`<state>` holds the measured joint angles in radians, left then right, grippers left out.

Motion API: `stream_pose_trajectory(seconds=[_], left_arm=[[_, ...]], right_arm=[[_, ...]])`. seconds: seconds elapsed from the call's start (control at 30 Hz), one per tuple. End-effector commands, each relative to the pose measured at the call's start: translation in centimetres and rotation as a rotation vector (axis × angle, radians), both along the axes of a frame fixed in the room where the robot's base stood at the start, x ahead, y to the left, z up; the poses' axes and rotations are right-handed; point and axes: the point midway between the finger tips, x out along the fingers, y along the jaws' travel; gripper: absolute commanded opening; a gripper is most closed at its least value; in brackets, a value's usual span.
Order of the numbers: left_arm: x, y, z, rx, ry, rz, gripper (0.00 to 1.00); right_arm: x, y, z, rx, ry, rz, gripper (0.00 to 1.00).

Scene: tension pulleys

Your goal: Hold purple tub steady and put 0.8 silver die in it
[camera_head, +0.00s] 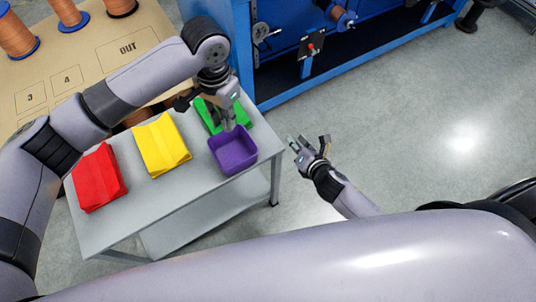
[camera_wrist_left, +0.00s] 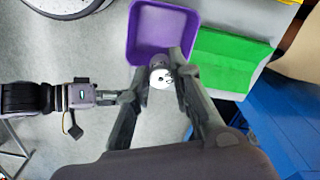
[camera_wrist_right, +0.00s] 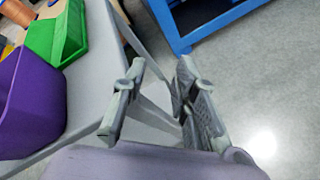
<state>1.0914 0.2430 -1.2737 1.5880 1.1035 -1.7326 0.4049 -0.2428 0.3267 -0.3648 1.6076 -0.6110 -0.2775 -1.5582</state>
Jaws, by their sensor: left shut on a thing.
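The purple tub (camera_head: 243,163) stands at the right end of the grey table; it also shows in the left wrist view (camera_wrist_left: 160,22) and in the right wrist view (camera_wrist_right: 32,105). My left gripper (camera_head: 229,126) points down at the tub's back rim. In the left wrist view my left gripper (camera_wrist_left: 164,72) is shut on a round silver die (camera_wrist_left: 161,78) with small holes, overlapping the tub's near edge. The die's height above the tub is unclear. My right gripper (camera_wrist_right: 155,85) is open and empty, off the table's right edge (camera_head: 262,140), apart from the tub.
A green bin (camera_head: 208,112) is behind the tub, partly hidden by my left gripper. Yellow (camera_head: 162,145) and red (camera_head: 98,178) bins stand farther left. A blue workbench (camera_head: 300,90) lies behind. A board with copper spools (camera_head: 15,35) is at upper left. Floor at right is clear.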

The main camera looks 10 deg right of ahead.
Motion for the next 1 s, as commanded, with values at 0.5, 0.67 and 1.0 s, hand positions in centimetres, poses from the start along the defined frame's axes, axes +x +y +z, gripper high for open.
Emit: stream_pose_trajectory(seconds=[0.5,0.67,1.0], left_arm=[[0.0,0.0,0.0,-0.001,-0.001,0.0,0.0],[0.0,0.0,0.0,-0.001,-0.001,0.0,0.0],[0.0,0.0,0.0,-0.001,-0.001,0.0,0.0]], right_arm=[[-6.5,10.6,8.8,-0.485,-0.219,0.441,0.27],[-5.4,11.2,8.3,-0.487,-0.219,0.443,0.27],[0.2,13.3,5.8,-0.483,-0.218,0.442,0.27]])
